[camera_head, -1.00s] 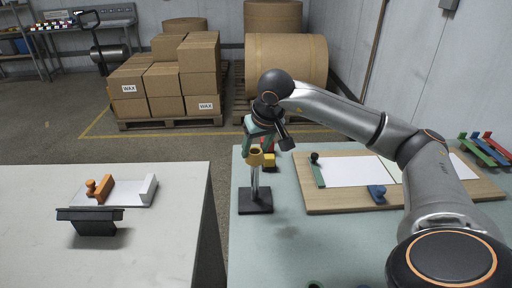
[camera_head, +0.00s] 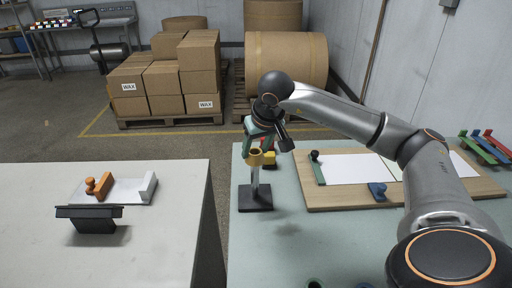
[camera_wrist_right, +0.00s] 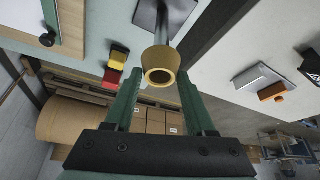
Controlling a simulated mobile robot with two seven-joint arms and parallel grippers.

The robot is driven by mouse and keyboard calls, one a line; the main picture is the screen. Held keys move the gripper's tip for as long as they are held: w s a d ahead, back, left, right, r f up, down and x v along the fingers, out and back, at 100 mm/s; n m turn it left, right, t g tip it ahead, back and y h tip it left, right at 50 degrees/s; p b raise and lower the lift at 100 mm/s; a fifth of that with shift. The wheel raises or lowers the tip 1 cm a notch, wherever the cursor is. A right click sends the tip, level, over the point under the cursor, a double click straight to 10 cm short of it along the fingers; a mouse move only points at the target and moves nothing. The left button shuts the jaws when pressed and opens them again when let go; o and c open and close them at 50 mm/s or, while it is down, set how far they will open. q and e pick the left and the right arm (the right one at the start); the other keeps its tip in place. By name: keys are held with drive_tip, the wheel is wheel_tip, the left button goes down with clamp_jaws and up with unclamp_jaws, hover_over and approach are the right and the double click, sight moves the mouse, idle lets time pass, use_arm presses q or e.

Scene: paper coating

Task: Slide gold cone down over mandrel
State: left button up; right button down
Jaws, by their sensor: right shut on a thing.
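The gold cone (camera_head: 254,158) sits at the top of the grey mandrel post (camera_head: 255,178), which rises from a square dark base (camera_head: 256,198) on the pale green table. My right gripper (camera_head: 258,146) is shut on the cone from behind and above. In the right wrist view the gold cone (camera_wrist_right: 160,66) lies between the two green fingertips, with its open end toward the camera. The mandrel post (camera_wrist_right: 167,30) shows beyond the cone in line with it. How far the post reaches inside the cone is hidden. My left gripper is out of view.
A yellow block (camera_head: 269,160) stands just behind the mandrel, with a red piece by it. The front of the green table is mostly clear. A white table (camera_head: 150,245) stands left across a gap.

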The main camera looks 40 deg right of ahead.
sight(256, 157)
drive_tip(key=shift+f+b, duration=1)
drive_tip(key=shift+f, duration=0.5)
drive_tip(key=shift+c, duration=0.8)
unclamp_jaws()
drive_tip(key=shift+r, duration=0.1)
drive_tip(key=v, duration=1.2)
drive_tip(key=shift+r+p, duration=0.15)
drive_tip(key=shift+p, duration=0.2)
drive_tip(key=shift+s+a, duration=0.1)
